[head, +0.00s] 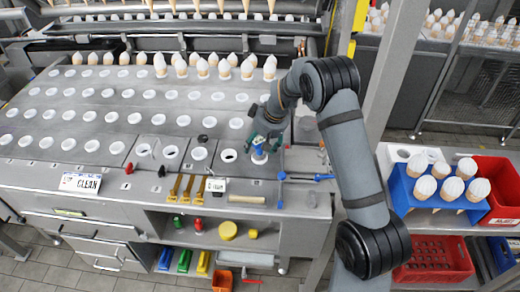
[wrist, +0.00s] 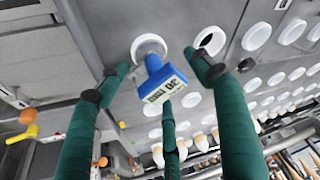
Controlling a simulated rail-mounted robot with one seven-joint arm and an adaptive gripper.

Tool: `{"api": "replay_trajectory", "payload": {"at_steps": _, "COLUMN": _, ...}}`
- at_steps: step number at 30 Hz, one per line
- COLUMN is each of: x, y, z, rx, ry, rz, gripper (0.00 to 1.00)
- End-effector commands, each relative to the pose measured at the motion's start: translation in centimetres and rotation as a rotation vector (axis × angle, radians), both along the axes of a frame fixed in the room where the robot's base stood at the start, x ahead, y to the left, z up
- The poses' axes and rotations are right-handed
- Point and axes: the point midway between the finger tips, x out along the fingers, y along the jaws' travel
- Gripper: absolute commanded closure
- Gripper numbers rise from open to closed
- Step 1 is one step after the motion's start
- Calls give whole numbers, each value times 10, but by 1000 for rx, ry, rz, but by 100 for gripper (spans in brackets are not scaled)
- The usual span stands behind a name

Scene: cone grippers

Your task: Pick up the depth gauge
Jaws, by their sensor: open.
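The likely depth gauge is a blue device with a pale lettered display (wrist: 168,88), seen close in the wrist view. It stands at a white-rimmed hole (wrist: 148,46) in the grey worktop. In the head view its blue body (head: 259,148) is near the worktop's front edge. My gripper (head: 266,135) is over it with its green fingers open. In the wrist view the fingers of my gripper (wrist: 160,78) spread around the blue device, with visible gaps on the left and right. Whether the far finger touches it I cannot tell.
A blue T-shaped tool (head: 281,188) lies just right. Yellow pieces (head: 188,187) and a CLEAN sign (head: 80,182) lie along the front edge. Filled cones (head: 225,69) stand behind. A blue cone holder (head: 403,190) and red crate (head: 495,190) are at the right.

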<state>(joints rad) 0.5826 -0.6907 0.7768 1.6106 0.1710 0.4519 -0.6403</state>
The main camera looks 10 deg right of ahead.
Motion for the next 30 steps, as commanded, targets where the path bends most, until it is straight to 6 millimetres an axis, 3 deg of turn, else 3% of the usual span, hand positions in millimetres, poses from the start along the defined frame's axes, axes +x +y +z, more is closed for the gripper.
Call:
{"api": "replay_trajectory", "payload": {"at_steps": 10, "x": 3, "y": 1, "z": -7, "rx": 0, "ry": -1, "rz": 0, "gripper": 35}}
{"api": "replay_trajectory", "payload": {"at_steps": 30, "x": 3, "y": 1, "z": -7, "rx": 0, "ry": 0, "rz": 0, "gripper": 74}}
